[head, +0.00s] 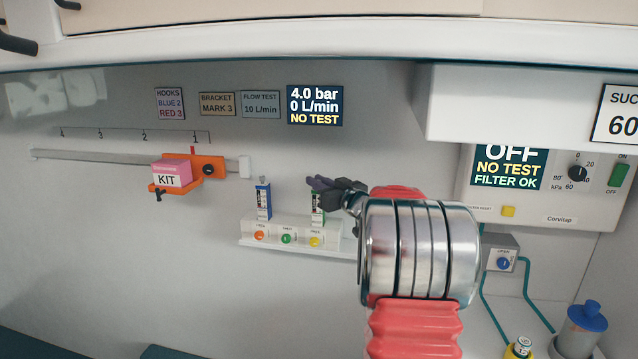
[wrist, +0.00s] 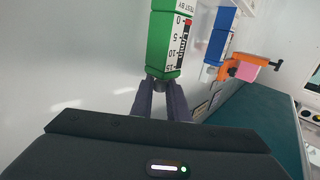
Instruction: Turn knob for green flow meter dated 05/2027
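The green flow meter (head: 318,205) stands on the white wall unit, right of the blue flow meter (head: 263,200). My gripper (head: 318,184) is at its upper end and hides part of it. In the wrist view the green flow meter (wrist: 170,40) shows its L/min scale and part of a "TEST BY" label; no date is readable. A dark knob (wrist: 158,76) is at its end, between the two fingertips of my gripper (wrist: 158,84). The fingers are apart; I cannot tell whether they press on the knob.
A display (head: 315,105) reads 4.0 bar, 0 L/min, NO TEST. Orange, green and yellow round parts (head: 286,238) sit below the meters. An orange bracket (head: 205,165) with a pink KIT box (head: 171,175) hangs on the rail at left. A suction panel (head: 545,190) is at right.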

